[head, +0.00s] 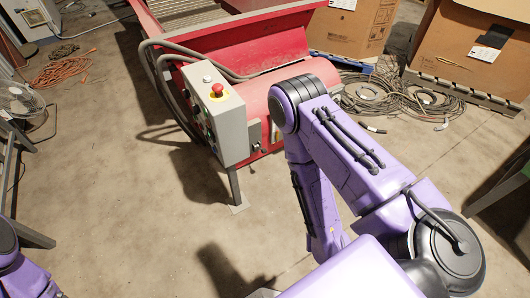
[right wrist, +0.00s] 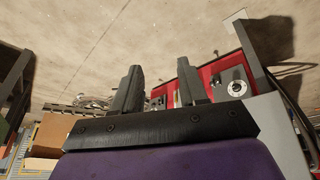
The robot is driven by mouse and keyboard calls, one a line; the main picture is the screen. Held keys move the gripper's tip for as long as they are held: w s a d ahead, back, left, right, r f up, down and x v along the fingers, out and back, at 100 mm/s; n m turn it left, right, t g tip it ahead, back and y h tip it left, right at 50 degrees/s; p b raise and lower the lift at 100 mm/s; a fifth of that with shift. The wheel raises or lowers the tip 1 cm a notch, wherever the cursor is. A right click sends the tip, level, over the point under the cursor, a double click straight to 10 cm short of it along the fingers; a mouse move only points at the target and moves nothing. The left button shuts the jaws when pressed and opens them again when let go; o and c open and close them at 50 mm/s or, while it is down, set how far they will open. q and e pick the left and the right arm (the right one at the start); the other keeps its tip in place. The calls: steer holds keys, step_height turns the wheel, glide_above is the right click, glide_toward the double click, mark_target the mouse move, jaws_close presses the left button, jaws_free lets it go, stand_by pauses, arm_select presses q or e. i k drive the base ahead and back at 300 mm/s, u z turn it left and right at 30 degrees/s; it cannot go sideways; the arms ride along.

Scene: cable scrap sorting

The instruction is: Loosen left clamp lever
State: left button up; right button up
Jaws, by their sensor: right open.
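No clamp lever can be made out clearly in either view. A red machine (head: 240,50) stands at the top middle of the head view, with a grey control box (head: 218,112) at its front. The box carries a red stop button (head: 217,90), and a small dark fitting (head: 258,147) sits beside its right side. In the right wrist view my right gripper (right wrist: 160,68) is open and empty. Its two dark fingers stand apart, with part of the red machine (right wrist: 220,65) and a grey plate with a round disc (right wrist: 237,88) beyond them. My left gripper is out of view.
Cardboard boxes (head: 350,28) and coiled cables (head: 400,98) are at the upper right. A fan (head: 18,100) and orange cable (head: 62,70) are at the left. The box's support post (head: 235,188) stands on the floor. The concrete floor (head: 110,185) left of it is clear.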

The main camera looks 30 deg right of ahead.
mark_target(263, 151)
steer(key=z, duration=0.4)
steer(key=i, duration=0.9)
steer(key=u, duration=0.25)
